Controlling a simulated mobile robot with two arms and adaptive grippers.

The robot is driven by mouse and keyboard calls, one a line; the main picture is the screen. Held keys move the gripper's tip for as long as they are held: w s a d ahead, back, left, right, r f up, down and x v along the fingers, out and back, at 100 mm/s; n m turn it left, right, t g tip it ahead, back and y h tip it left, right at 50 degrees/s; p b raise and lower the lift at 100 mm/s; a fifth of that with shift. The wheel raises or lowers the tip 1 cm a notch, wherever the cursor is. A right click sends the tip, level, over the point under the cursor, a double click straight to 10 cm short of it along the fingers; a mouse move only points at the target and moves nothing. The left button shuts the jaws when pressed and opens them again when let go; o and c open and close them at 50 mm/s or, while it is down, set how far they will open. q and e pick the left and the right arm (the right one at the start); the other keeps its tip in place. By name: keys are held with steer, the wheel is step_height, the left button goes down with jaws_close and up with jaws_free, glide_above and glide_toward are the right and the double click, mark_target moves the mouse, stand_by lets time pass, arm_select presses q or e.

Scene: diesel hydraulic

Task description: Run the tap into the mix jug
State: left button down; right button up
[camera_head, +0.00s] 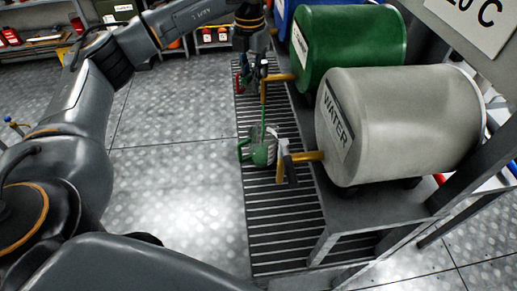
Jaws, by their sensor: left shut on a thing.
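The green jug (260,154) stands on the slatted grating below the brass tap (264,88) of the green drum (345,45). A thin green line (263,122), which looks like a stream, runs from that tap's outlet down to the jug. My left gripper (257,72) is at this tap, shut on what looks like its handle; the fingers are small and dark, so the exact hold is hard to see. The grey WATER drum (405,120) has its own brass tap (289,164) just right of the jug, with a pale lever. My right gripper is out of view.
The drums lie on a grey metal rack (375,208). A blue drum (284,14) is partly visible behind. A small red item (238,84) is beside my left gripper. The slatted grating (285,240) runs along the rack's front. Open metal floor (185,185) lies left of it.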

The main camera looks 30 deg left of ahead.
arm_select(q)
steer(key=d+n, duration=0.1)
steer(key=n, duration=0.1)
steer(key=w+d+n, duration=0.1)
steer(key=n, duration=0.2)
steer(key=d+n, duration=0.2)
steer(key=shift+w+d+n, duration=0.1)
steer(key=shift+w+n, duration=0.15)
steer(key=shift+n, duration=0.15)
steer(key=c, duration=1.2)
jaws_free()
step_height(320, 180, up, 12)
